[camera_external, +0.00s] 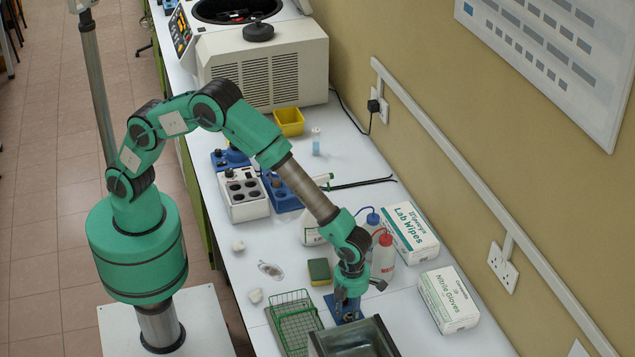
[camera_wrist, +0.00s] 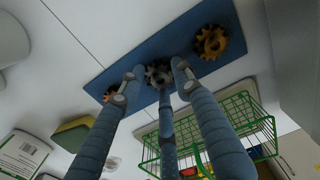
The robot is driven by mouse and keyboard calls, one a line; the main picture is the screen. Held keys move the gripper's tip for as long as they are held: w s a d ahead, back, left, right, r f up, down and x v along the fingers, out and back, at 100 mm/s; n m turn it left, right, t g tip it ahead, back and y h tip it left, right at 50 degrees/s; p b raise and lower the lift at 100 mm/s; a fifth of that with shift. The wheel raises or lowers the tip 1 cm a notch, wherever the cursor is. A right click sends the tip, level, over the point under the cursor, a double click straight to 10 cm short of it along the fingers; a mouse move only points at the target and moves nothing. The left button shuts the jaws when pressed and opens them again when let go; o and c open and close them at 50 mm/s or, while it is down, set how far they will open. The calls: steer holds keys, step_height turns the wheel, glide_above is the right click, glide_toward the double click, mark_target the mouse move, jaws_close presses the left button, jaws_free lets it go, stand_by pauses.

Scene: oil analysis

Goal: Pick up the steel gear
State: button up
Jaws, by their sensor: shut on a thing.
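The steel gear (camera_wrist: 158,73) is grey and toothed, and it shows in the wrist view between my fingertips, at the middle of a blue mat (camera_wrist: 110,76). My gripper (camera_wrist: 160,80) is shut on it with three blue-grey fingers around it. I cannot tell whether the gear touches the mat. In the external view my gripper (camera_external: 347,293) points down over the blue mat (camera_external: 352,312), and the gear is hidden. A brass-coloured gear (camera_wrist: 211,42) lies to the right and a small copper-coloured gear (camera_wrist: 109,93) to the left.
A green wire basket (camera_external: 295,320) stands left of my gripper and a grey sink (camera_external: 355,342) in front. A sponge (camera_external: 319,271), wash bottles (camera_external: 383,258), a wipes box (camera_external: 410,232) and a gloves box (camera_external: 448,300) are close by.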

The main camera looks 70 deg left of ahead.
mark_target(349, 316)
steer(key=shift+r, duration=0.1)
step_height(349, 316, up, 10)
steer(key=p, duration=0.1)
steer(key=shift+p, duration=0.35)
